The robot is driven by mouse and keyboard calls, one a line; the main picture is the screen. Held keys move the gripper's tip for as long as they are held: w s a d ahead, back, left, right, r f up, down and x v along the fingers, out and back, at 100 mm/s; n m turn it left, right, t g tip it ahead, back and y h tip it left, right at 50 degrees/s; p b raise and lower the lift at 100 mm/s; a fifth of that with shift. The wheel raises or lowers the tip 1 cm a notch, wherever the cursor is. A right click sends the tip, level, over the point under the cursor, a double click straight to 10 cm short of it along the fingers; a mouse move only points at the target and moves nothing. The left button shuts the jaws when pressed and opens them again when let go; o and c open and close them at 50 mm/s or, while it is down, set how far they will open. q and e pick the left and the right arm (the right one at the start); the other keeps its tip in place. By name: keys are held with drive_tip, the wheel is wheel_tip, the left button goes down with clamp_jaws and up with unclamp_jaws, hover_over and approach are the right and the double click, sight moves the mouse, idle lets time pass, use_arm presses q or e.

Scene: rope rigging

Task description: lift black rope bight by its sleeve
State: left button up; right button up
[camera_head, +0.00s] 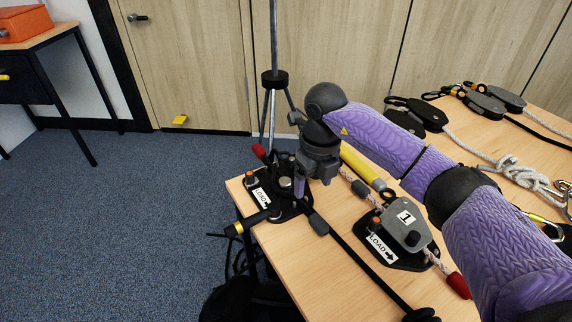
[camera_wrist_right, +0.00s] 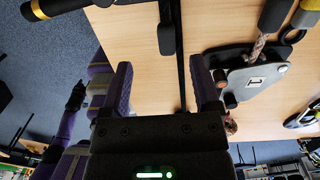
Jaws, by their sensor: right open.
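The black rope (camera_head: 355,247) runs from the rigging plate at the table's left end toward the near edge. A dark grey sleeve (camera_head: 318,223) sits on it near the plate; it also shows in the wrist view (camera_wrist_right: 168,32). My right gripper (camera_head: 308,184) is just above and beyond the sleeve, pointing down. In the wrist view my right gripper (camera_wrist_right: 160,80) is open and empty, with the rope in the gap between its fingers, nearer the right finger. The sleeve lies past the fingertips.
A grey rope device marked 1 (camera_head: 407,222) and a yellow cylinder (camera_head: 362,166) are to the right. Pulleys (camera_head: 415,113) lie farther right.

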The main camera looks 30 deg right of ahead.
sight(313, 214)
drive_tip(key=f+b, duration=0.1)
drive_tip(key=f, duration=0.2)
drive_tip(key=f+b, duration=0.2)
drive_tip(key=f, duration=0.1)
drive_tip(key=f+b, duration=0.1)
drive_tip(key=f, duration=0.2)
drive_tip(key=shift+s+d+f+b, duration=0.2)
drive_tip(key=shift+s+f+b, duration=0.1)
drive_tip(key=shift+f+b, duration=0.1)
drive_tip(key=shift+r, duration=0.2)
drive_tip(key=shift+c, duration=1.2)
drive_tip(key=c, duration=0.7)
clamp_jaws()
use_arm(q)
drive_tip(key=shift+g, duration=0.4)
drive_tip(key=f, duration=0.1)
drive_tip(key=s+f, duration=0.2)
drive_tip(key=f, duration=0.1)
drive_tip(key=shift+a+f, duration=0.1)
